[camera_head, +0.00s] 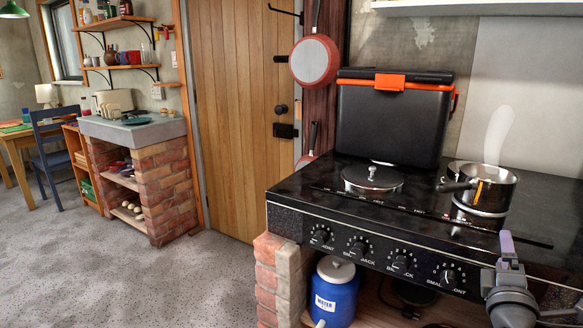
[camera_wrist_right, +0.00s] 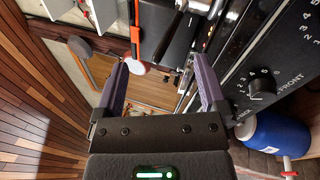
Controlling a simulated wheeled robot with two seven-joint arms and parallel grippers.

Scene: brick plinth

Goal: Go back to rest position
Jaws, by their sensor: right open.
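My right gripper (camera_head: 507,246) is at the lower right of the head view, in front of the stove's front edge. In the right wrist view its two purple fingers stand apart with nothing between them, so the gripper (camera_wrist_right: 160,75) is open and empty. My left gripper is not in view. The black stove (camera_head: 300,208) with its row of knobs is close behind the right gripper. In the wrist view the knob panel (camera_wrist_right: 240,75) runs along the right side. I cannot tell the exact gap between gripper and stove.
A steaming pot (camera_head: 490,185) stands on the stove's right burner, its handle pointing left. A black case with orange latches (camera_head: 390,125) stands at the back. A blue water container (camera_head: 335,295) is below. Open floor (camera_head: 200,285) lies left, before the brick plinth (camera_head: 165,190).

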